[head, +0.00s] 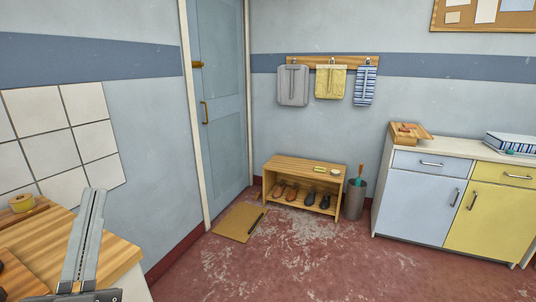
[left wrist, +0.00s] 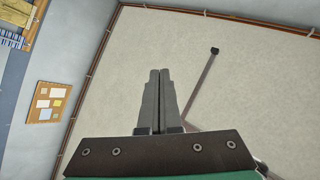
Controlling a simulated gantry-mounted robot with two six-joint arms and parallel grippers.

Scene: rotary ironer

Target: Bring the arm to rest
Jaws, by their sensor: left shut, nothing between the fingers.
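My left gripper (head: 95,198) stands upright at the lower left of the head view, in front of the wooden worktop. Its two long grey fingers are together with nothing between them. In the left wrist view the left gripper (left wrist: 159,72) shows its fingers side by side, pointing toward the pale ceiling. It touches nothing that I can see. My right gripper is in neither view.
A shoe bench (head: 303,172), a bin (head: 354,200) and cabinets (head: 418,193) line the far wall. A floor mat (head: 236,222) lies by the door (head: 218,90). The red floor is mostly clear.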

